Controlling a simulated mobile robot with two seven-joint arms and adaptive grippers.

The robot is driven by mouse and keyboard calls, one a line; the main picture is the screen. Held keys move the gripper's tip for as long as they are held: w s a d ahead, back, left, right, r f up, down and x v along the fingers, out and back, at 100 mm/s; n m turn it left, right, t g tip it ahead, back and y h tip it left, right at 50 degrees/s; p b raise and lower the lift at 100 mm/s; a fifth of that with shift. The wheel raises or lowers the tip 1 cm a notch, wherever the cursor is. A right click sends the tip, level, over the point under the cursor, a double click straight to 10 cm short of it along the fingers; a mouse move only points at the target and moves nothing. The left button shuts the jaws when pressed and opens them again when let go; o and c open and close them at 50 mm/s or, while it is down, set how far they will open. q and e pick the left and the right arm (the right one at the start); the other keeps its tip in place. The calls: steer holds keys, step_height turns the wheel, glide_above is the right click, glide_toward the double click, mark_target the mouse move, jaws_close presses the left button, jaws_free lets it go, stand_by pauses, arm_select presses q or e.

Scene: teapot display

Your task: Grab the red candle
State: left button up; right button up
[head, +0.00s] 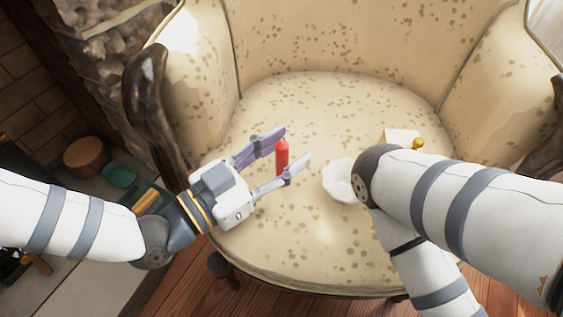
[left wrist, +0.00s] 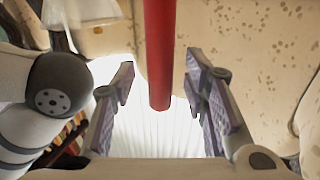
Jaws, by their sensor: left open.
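The red candle (head: 282,158) stands upright on the seat of a cream spotted armchair (head: 330,100). My left gripper (head: 294,144) is open, with one finger on each side of the candle in the head view. In the left wrist view the candle (left wrist: 159,55) reaches down from the top edge between the two open fingers (left wrist: 160,85). A gap shows on both sides, and neither finger appears to touch it. My right arm reaches in from the right over the chair's front. Its gripper is not visible.
A white scalloped dish (head: 340,181) sits on the seat right of the candle, partly hidden by my right arm. A pale box (head: 402,137) and a small gold object (head: 418,144) lie further right. A dark carved armrest (head: 150,100) stands left. The seat behind the candle is clear.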

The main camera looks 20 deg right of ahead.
arm_select(q)
jaws_close()
